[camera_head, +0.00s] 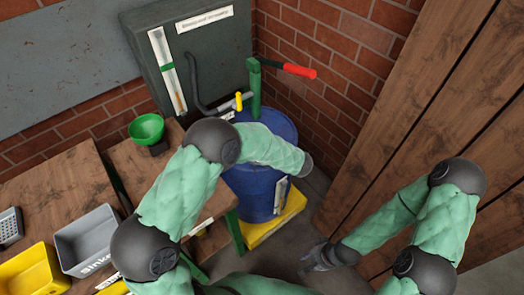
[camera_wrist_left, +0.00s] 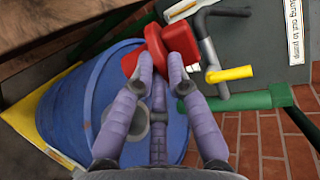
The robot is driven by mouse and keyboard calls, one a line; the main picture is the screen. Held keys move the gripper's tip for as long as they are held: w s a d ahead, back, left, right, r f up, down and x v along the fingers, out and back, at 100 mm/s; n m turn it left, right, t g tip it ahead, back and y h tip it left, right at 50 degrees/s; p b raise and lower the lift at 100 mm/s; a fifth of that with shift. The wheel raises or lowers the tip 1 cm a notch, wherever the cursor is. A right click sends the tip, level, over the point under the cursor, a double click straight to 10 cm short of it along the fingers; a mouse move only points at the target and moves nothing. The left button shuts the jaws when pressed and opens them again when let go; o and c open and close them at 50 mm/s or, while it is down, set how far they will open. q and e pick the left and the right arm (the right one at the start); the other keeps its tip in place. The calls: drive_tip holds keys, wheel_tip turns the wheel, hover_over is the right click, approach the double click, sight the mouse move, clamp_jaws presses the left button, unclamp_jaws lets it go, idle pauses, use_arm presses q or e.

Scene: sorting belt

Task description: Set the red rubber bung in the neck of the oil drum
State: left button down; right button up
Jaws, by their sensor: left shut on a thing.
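The red rubber bung (camera_wrist_left: 155,42) is between the fingertips of my left gripper (camera_wrist_left: 161,66) in the left wrist view, and the gripper is shut on it. The blue oil drum (camera_head: 250,188) stands in the corner in the head view, partly behind my left arm. Its top (camera_wrist_left: 82,105) lies beyond the fingers in the left wrist view. A round grey fitting (camera_wrist_left: 140,120) shows on it between the fingers; I cannot tell whether this is the neck. My left gripper is hidden in the head view. My right gripper (camera_head: 318,258) hangs low, away from the drum, finger opening unclear.
The drum stands on a yellow base (camera_head: 262,228). A green funnel (camera_head: 146,128) and bins (camera_head: 88,240) sit on benches at left. A wooden wall (camera_head: 410,100) bounds the right.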

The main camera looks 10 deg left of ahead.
use_arm(q)
drive_tip(key=w+d+f+m+t+b, duration=0.2)
drive_tip(key=w+d+f+t+b, duration=0.1)
drive_tip(key=d+f+t+b, duration=0.2)
drive_tip(key=shift+w+d+m+t+b, duration=0.3)
drive_tip(key=shift+d+t+b, duration=0.3)
drive_tip(key=shift+t, duration=0.3)
drive_tip(key=shift+f, duration=0.15)
idle(0.7)
drive_tip(key=shift+f, duration=1)
drive_tip(key=shift+f, duration=0.25)
drive_tip(key=shift+f, duration=0.7)
drive_tip(key=shift+f, duration=0.35)
idle(0.4)
